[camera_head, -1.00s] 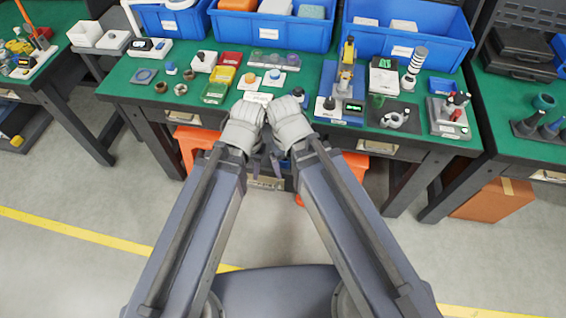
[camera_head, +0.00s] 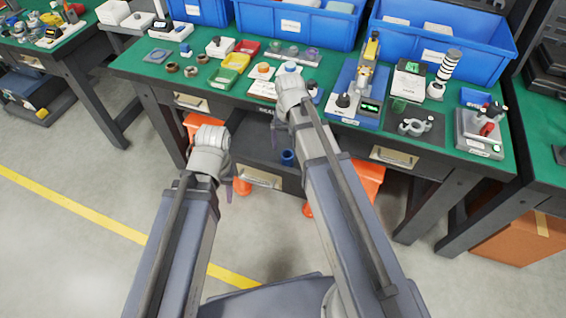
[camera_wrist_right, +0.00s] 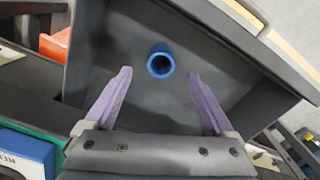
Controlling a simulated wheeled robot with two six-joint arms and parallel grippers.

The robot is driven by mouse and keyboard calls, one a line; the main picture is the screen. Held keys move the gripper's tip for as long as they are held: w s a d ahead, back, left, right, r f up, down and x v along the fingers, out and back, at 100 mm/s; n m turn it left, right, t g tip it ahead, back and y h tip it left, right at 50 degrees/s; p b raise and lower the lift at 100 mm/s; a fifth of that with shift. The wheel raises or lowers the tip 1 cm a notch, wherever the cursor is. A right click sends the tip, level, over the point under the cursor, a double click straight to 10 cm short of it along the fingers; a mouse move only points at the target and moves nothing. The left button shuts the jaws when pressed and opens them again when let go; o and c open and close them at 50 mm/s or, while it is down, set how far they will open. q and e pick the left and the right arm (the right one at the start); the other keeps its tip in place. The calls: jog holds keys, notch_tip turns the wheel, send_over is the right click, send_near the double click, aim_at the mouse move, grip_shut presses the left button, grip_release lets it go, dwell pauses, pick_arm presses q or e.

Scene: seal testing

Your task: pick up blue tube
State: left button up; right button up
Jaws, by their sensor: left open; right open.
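The blue tube (camera_head: 287,157) stands in the open dark drawer below the green bench. In the right wrist view the blue tube (camera_wrist_right: 160,62) shows as a round hollow ring, seen nearly end-on. My right gripper (camera_wrist_right: 159,76) is open and empty, with purple fingers either side of the line to the tube and apart from it. In the head view my right gripper (camera_head: 274,135) is above the drawer, mostly hidden by its own wrist. My left gripper (camera_head: 227,186) is to the left of the drawer, low in front of the bench, its fingers largely hidden.
The open drawer (camera_head: 255,148) has raised walls around the tube, and its floor is otherwise bare. The green bench top (camera_head: 215,88) above carries trays, parts and a blue-based press (camera_head: 366,80). Orange bins (camera_head: 367,175) stand under the bench.

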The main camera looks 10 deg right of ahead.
aim_at(287, 155)
jog(key=shift+w+f+b, duration=0.15)
jog(key=shift+f+b, duration=1.8)
jog(key=shift+f, duration=0.05)
jog(key=shift+w+f+b, duration=0.1)
jog(key=shift+f+b, duration=1.85)
jog(key=shift+f, duration=0.05)
jog(key=shift+r, duration=0.1)
grip_shut()
jog(key=shift+r, duration=0.1)
